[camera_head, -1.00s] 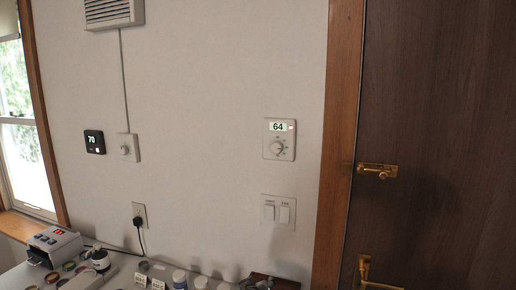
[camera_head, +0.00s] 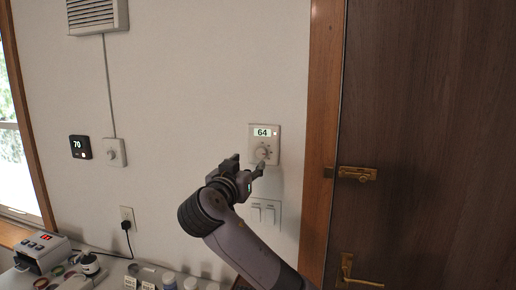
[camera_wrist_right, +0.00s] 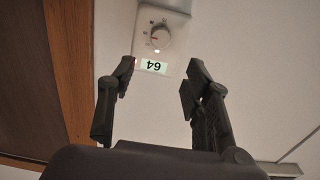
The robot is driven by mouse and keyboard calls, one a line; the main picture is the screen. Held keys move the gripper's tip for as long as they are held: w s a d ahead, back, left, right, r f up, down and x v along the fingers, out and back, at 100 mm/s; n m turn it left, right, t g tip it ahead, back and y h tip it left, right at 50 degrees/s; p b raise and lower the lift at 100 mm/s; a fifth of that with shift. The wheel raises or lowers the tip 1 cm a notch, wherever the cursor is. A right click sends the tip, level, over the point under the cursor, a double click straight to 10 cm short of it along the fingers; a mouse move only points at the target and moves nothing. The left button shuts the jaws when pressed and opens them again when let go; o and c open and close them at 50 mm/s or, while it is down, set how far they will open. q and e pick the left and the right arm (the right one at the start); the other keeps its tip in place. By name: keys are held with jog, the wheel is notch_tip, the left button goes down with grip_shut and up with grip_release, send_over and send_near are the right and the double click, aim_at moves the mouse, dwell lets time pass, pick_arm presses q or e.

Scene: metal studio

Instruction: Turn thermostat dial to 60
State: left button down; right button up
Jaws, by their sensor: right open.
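The fingers look empty and apart from the dial. My left gripper is in neither view.
A double light switch (camera_head: 268,213) is below the thermostat, partly behind my right arm. A wooden door (camera_head: 430,120) with brass latch (camera_head: 357,174) is at right. A cluttered counter lies below.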

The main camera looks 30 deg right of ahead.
aim_at(260, 152)
jog(key=p+x, duration=0.4)
jog(key=x, duration=0.6)
jog(key=shift+r, duration=0.1)
jog(key=shift+w+d, duration=0.4)
jog(key=shift+c, duration=0.4)
grip_shut()
